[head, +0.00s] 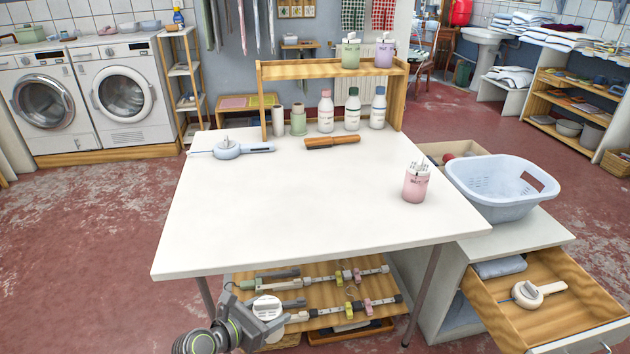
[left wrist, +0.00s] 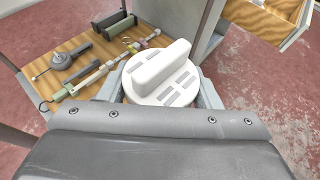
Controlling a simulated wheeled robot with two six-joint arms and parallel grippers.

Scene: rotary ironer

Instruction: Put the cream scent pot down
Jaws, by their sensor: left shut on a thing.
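The cream scent pot (head: 267,306) is a round, off-white piece with a slotted top and a raised bar across it. My left gripper (head: 262,318) is shut on it, in front of the white table's near edge and beside the lower shelf. In the left wrist view the pot (left wrist: 160,72) sits between the grey fingers, its top facing the camera. Its underside is hidden, and no surface is seen touching it. My right gripper is not in view.
The white table (head: 300,205) has a wide clear middle. A pink pot (head: 416,184) stands at its right, a blue round-headed tool (head: 228,150) at back left. The lower wooden shelf (head: 335,283) holds several rulers and clips. An open drawer (head: 575,295) is at right, below a blue basket (head: 485,190).

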